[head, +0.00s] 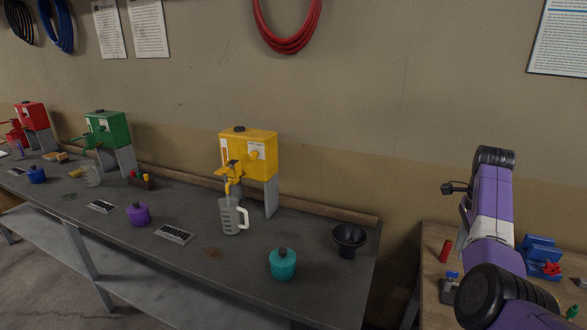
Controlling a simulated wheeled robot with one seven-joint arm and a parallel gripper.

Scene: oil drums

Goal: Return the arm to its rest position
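My arm (490,225), purple and white with black joints, stands folded upright at the right, in front of the bench on that side. A small black part (455,188) sticks out to the left of its upper link and looks like part of my wrist or hand. The fingers cannot be made out, so whether my gripper is open or shut, or holds anything, does not show. The arm is clear of the long grey bench (330,235) and its drums.
A yellow drum (248,155) has a measuring jug (231,216) below its tap. Green (107,130) and red (31,116) drums stand farther left. A teal canister (283,264) and black funnel (348,240) sit near the right end. A wooden bench (432,255) holds a red cylinder (446,251).

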